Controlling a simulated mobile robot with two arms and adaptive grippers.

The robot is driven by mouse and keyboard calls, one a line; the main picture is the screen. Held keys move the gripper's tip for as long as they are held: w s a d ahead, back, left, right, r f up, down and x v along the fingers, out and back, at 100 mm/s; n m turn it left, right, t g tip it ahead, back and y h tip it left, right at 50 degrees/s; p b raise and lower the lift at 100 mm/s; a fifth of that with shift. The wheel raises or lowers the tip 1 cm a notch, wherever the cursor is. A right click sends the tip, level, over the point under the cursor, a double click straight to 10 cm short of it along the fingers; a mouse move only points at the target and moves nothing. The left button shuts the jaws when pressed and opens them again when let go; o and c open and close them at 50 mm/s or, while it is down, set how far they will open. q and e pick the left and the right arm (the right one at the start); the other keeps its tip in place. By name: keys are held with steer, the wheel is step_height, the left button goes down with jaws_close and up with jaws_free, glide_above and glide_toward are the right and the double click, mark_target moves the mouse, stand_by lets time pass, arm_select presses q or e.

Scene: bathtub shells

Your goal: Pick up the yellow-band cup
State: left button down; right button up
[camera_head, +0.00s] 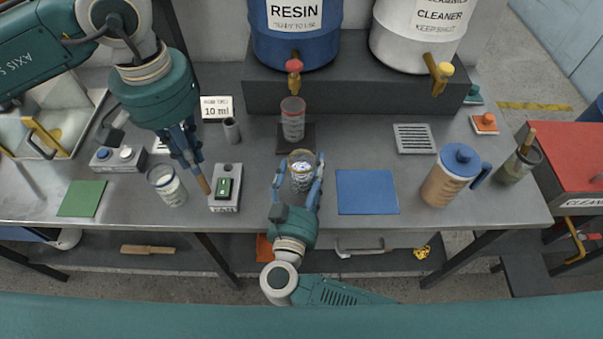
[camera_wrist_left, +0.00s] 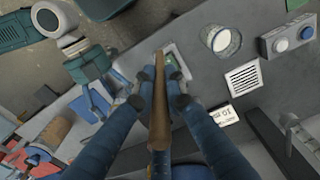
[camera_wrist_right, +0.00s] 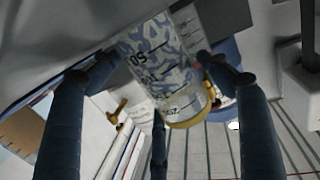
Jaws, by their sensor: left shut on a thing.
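The yellow-band cup (camera_head: 301,172) is a clear cup with a blue pattern, standing near the front middle of the bench. In the right wrist view the cup (camera_wrist_right: 165,65) shows printed marks and a yellow rim. My right gripper (camera_head: 297,188) has its fingers apart on either side of this cup; in the right wrist view the fingers (camera_wrist_right: 160,75) flank it, and firm contact is not clear. My left gripper (camera_head: 190,158) is shut on a thin brown wooden stick (camera_head: 203,184), which points down beside the scale; the stick also shows in the left wrist view (camera_wrist_left: 159,100).
A red-band cup (camera_head: 293,122) stands just behind. A white-filled cup (camera_head: 167,186) and a small scale (camera_head: 225,197) are at left. A blue mat (camera_head: 367,193) and a blue-lidded pitcher (camera_head: 452,176) are at right. Resin (camera_head: 297,45) and cleaner (camera_head: 415,45) drums stand behind.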

steer(key=c, duration=1)
arm_select(q)
steer(key=shift+r+p, duration=0.35)
arm_select(e)
step_height(320, 180, up, 20)
steer(key=shift+r, duration=0.1)
